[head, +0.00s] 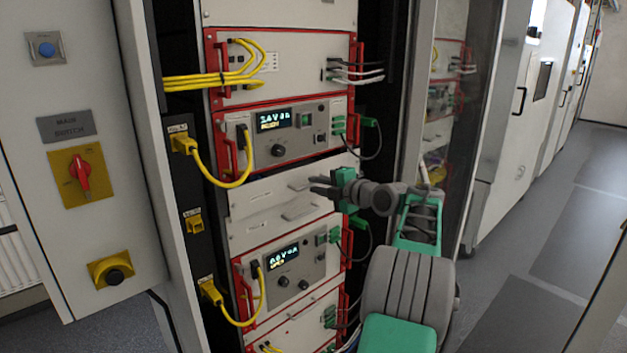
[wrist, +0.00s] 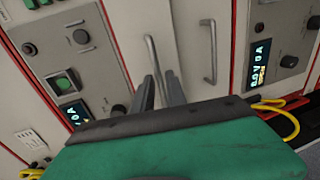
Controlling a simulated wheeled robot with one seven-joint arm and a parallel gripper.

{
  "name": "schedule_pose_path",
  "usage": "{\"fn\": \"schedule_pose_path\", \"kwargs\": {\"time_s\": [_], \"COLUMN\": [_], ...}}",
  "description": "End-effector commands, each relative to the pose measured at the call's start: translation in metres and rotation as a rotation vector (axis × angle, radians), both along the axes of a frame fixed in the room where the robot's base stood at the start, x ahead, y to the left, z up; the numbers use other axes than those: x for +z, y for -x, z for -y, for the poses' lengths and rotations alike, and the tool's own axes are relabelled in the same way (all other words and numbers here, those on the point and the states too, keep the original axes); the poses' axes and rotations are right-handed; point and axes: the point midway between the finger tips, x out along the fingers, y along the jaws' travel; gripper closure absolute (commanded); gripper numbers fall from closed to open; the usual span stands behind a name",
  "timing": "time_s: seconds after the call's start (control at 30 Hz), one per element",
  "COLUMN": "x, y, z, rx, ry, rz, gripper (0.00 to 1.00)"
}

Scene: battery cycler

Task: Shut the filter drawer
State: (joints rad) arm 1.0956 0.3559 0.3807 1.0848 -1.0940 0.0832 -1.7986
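Two plain pale drawer fronts with bar handles sit between the red-framed cycler units; the upper front (head: 262,194) and the lower front (head: 258,232) show in the head view. A second handle (wrist: 211,52) is to the right.
A cycler unit with a lit display (head: 277,120) is above and another (head: 283,258) below. Yellow cables (head: 222,183) hang at left, dark cables at right. The open cabinet door with a red switch (head: 80,174) stands left; a glass door (head: 452,110) stands right.

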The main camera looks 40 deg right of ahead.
Motion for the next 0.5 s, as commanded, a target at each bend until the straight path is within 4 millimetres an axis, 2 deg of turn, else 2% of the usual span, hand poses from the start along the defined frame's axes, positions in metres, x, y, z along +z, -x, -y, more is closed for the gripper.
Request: {"fn": "schedule_pose_path", "kwargs": {"time_s": [0.13, 0.37, 0.5], "x": [-0.002, -0.004, -0.004], "y": [-0.016, -0.018, -0.018], "z": [0.0, 0.0, 0.0], "rx": [0.0, -0.002, -0.002], "ry": [0.0, -0.001, -0.001], "rz": [-0.001, -0.001, -0.001], "gripper": [0.83, 0.83, 0.92]}}
